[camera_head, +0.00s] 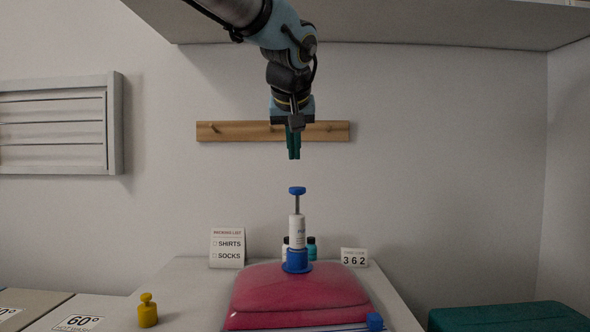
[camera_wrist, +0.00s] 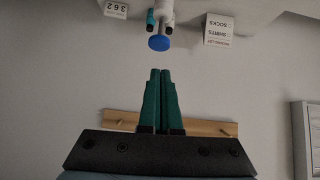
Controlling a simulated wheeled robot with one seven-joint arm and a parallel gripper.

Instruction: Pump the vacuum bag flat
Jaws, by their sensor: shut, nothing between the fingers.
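The vacuum bag (camera_head: 298,290) is red and lies puffed up on the table. A white hand pump (camera_head: 297,231) with a blue base stands upright on its top. The pump's blue handle (camera_head: 297,190) is raised, with a length of bare rod showing below it. My gripper (camera_head: 294,157) has green fingers, shut and empty, pointing down above the handle with a clear gap. In the wrist view, the blue handle (camera_wrist: 159,43) is beyond the closed fingertips (camera_wrist: 161,72). The bag is not visible in the wrist view.
A packing list card (camera_head: 227,248), a number card (camera_head: 354,257) and small bottles (camera_head: 311,248) stand behind the bag. A yellow weight-like object (camera_head: 147,311) is at left front. A blue cap (camera_head: 375,321) is at the bag's front. A peg rail (camera_head: 240,131) is on the wall.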

